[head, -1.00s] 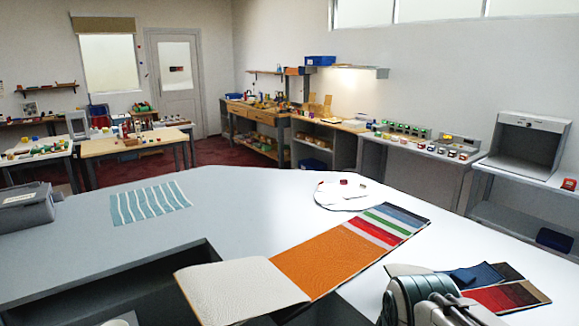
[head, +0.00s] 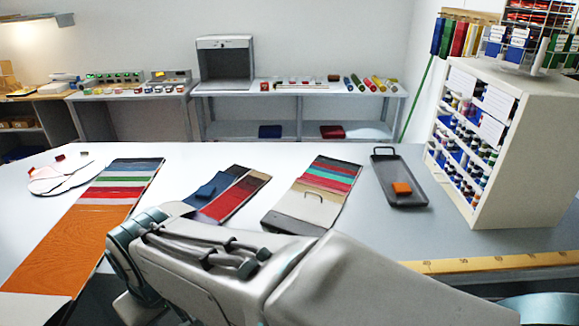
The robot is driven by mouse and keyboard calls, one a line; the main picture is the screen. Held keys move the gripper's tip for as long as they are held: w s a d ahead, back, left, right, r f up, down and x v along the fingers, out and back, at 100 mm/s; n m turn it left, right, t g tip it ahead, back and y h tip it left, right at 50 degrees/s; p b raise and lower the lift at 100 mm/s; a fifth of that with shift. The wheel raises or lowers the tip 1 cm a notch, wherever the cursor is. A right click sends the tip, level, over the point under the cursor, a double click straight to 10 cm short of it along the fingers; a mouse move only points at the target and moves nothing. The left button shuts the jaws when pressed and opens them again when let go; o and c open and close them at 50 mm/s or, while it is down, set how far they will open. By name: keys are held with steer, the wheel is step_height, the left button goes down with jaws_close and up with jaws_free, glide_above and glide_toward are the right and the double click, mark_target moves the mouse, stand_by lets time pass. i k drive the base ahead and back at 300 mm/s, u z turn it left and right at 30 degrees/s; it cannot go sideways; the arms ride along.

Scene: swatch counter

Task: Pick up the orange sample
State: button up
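A small orange block (head: 402,188) lies in the dark grey tray (head: 384,160) on the right part of the counter. Which of these two is the orange sample I cannot tell from the look alone. My arm crosses the lower middle of the head view, in front of the counter. My gripper's fingers do not show, and the arm hides part of the counter.
Swatch sets in blue and red (head: 230,193) and in mixed colours (head: 318,193) lie mid-counter. A white rack of thread spools (head: 478,150) stands right of the tray. A yellow ruler strip (head: 480,264) runs along the near edge. Bare counter shows between the mixed-colour set and the tray.

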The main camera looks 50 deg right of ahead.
mark_target(399, 188)
steer(key=z, duration=0.55)
steer(key=k, duration=0.7)
steer(key=z, duration=0.95)
steer(key=k, duration=0.6)
steer(key=z, duration=0.25)
steer(key=i, duration=1.1)
steer(key=z, duration=0.55)
